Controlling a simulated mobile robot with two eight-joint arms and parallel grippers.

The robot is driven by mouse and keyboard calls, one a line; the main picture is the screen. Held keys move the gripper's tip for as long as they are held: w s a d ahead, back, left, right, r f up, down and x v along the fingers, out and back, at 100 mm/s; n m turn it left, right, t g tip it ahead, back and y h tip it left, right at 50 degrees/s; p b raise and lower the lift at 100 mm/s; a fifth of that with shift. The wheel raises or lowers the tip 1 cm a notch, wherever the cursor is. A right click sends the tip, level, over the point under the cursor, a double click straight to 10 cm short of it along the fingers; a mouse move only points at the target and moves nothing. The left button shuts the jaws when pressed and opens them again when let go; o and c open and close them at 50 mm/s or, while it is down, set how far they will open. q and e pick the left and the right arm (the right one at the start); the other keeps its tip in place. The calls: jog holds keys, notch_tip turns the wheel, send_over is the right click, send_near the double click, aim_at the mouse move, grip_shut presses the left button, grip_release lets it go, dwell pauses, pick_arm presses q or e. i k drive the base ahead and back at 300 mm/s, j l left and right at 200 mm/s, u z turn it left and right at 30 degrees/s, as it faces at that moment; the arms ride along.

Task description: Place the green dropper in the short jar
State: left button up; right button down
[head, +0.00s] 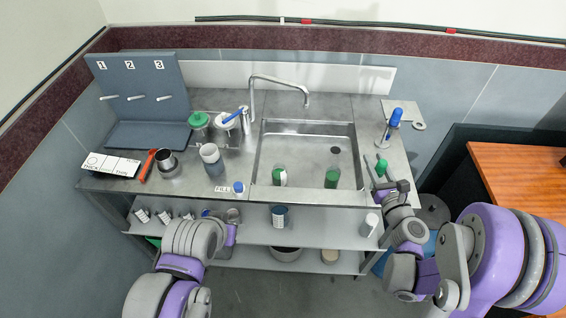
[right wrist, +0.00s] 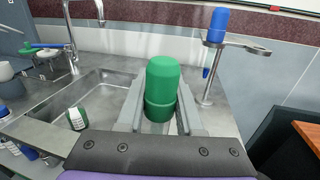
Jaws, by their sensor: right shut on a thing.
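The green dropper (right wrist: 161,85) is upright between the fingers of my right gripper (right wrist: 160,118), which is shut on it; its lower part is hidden. In the head view the green dropper (head: 381,167) shows as a small green cap by my right gripper (head: 380,180), at the sink's right front edge. I cannot tell which is the short jar. My left arm is at the lower left; its gripper is not visible.
The steel sink (head: 262,150) has a tall faucet (head: 278,80). A stand holding a blue dropper (head: 395,117) is at the right. The sink's middle is clear.

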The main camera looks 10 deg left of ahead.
aim_at(278, 175)
jog(key=i+j, duration=0.1)
jog(key=j, duration=1)
jog(key=i+j, duration=0.15)
jog(key=j, duration=0.95)
jog(key=i, duration=0.05)
